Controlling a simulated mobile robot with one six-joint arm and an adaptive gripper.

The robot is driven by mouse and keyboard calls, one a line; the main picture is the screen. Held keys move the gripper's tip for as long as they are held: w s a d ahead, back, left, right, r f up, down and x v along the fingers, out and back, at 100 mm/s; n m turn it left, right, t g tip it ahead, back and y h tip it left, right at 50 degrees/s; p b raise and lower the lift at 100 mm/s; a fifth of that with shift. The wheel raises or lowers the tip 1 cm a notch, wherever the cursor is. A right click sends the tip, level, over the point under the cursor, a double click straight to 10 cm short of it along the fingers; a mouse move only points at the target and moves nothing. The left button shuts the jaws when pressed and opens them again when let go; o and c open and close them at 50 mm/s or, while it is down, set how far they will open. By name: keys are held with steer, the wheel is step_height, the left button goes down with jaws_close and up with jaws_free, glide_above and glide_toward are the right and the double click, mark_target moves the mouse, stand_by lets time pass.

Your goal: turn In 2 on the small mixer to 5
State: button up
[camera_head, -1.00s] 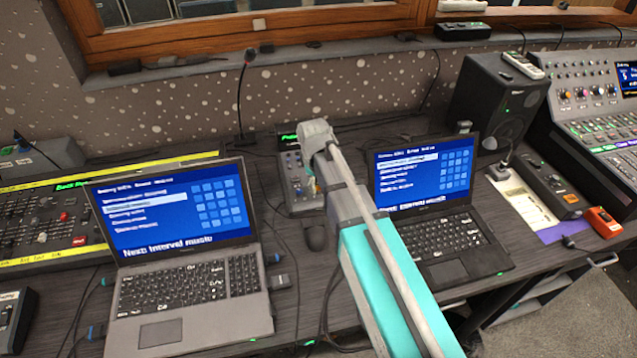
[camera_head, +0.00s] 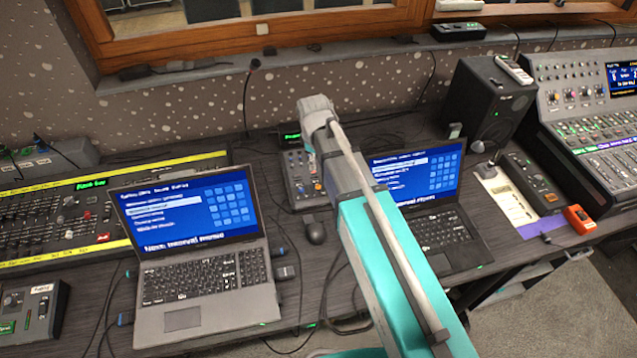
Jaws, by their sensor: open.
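The small mixer (camera_head: 297,178) is a grey desk unit with small knobs, standing between the two laptops. Its right part is covered by my arm. The In 2 knob and its setting are too small to make out. My gripper (camera_head: 309,152) is at the end of my arm, over the right part of the mixer. It is mostly hidden behind my wrist, and its fingertips are not clear. I see nothing held in it. Whether it touches the mixer cannot be told.
A laptop (camera_head: 200,285) stands left of the mixer and another laptop (camera_head: 440,225) right of it. A black mouse (camera_head: 316,234) lies in front of the mixer. A large fader desk (camera_head: 75,215) is at the left, a speaker (camera_head: 490,105) and another console (camera_head: 590,115) at the right.

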mark_target(318, 187)
steer(key=shift+f, duration=0.2)
steer(key=f+b, duration=0.9)
steer(key=w+f+b, duration=0.1)
steer(key=f+b, duration=0.3)
steer(key=shift+d+f+b, duration=0.2)
steer(key=shift+b, duration=0.2)
stand_by(0.6)
stand_by(0.3)
jaws_close()
